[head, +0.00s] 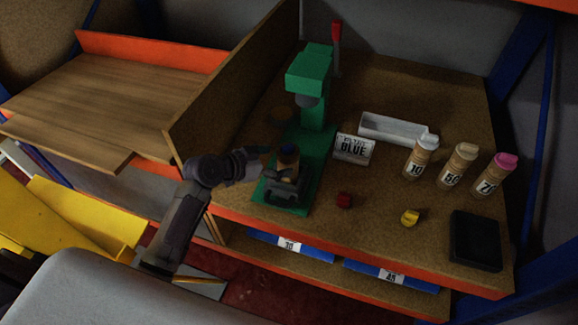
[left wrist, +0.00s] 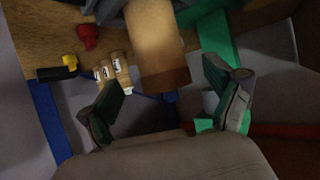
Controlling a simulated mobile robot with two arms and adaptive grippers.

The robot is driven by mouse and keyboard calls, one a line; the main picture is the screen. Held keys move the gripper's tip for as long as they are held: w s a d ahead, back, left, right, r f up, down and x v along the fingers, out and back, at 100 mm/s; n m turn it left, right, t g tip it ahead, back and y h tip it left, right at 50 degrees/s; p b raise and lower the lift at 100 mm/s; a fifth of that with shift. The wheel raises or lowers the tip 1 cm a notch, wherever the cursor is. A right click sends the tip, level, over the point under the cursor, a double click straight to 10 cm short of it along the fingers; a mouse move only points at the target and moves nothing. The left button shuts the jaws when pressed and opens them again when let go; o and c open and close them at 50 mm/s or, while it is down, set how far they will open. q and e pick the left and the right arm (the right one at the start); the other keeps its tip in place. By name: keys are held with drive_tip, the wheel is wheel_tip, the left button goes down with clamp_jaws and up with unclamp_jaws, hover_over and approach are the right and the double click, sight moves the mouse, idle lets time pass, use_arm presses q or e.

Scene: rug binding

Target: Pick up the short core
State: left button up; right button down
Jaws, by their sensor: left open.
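The short core appears to be the brown cylinder in the left wrist view (left wrist: 158,50), close in front of the fingers. In the head view a brown cylinder with a dark blue top (head: 288,160) stands upright on the green press base, partly hidden by my left gripper (head: 282,186). My left gripper is open. In the left wrist view its two fingers (left wrist: 170,88) are spread, with the cylinder lying across the gap between them. I cannot tell whether either finger touches it. My right gripper is not in view.
The green press (head: 312,75) rises just behind the cylinder. A BLUE sign (head: 354,149), a pale tray (head: 392,128), a red piece (head: 344,200), a yellow piece (head: 410,217), several numbered bottles and a black pad (head: 475,240) lie right. An upright wooden divider (head: 230,85) stands left.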

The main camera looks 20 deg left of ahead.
use_arm(q)
drive_tip(key=shift+w+d+f+p, duration=0.1)
drive_tip(key=shift+w+d+p, duration=0.1)
drive_tip(key=shift+w+p, duration=0.1)
drive_tip(key=p+x, duration=0.1)
drive_tip(key=x, duration=0.2)
drive_tip(key=shift+w+f, duration=0.15)
drive_tip(key=shift+w, duration=0.1)
drive_tip(key=shift+w+d+f, duration=0.2)
drive_tip(key=shift+f, duration=0.05)
drive_tip(key=shift+s+a, duration=0.1)
drive_tip(key=c, duration=1.4)
drive_tip(key=shift+r, duration=0.15)
